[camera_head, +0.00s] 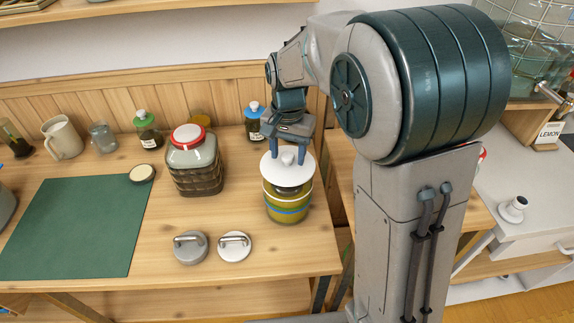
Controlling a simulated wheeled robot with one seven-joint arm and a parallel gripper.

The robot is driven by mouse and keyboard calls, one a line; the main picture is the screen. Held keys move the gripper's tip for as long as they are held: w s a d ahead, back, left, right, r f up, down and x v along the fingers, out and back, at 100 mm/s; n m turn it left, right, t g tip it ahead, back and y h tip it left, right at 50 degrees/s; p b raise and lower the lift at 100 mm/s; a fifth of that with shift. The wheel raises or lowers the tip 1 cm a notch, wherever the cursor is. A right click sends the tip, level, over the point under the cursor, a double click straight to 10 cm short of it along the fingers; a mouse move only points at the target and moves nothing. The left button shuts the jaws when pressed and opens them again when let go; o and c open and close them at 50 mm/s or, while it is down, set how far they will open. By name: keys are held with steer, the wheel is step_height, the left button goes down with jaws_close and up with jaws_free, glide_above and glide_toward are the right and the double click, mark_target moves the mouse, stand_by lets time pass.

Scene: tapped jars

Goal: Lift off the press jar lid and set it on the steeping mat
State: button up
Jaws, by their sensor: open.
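A glass jar (288,204) with yellow-green contents and a blue band stands near the table's right end. A wide white lid (299,171) with a round knob (288,158) is on top of it; I take this to be the press jar. My gripper (288,150) points down over the lid, open, with a finger on each side of the knob. I cannot tell whether the fingers touch it. A dark green mat (75,228), which I take to be the steeping mat, lies flat on the left of the table and looks bare.
A red-lidded jar (194,165) stands between the mat and the press jar. A small round lid (142,173) lies at the mat's corner. Two handled discs (190,248) (235,247) lie at the front. Small bottles, a glass and a mug (62,138) line the back.

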mark_target(288, 155)
steer(key=c, duration=0.9)
steer(key=shift+r+p, duration=2.8)
steer(key=shift+r, duration=0.75)
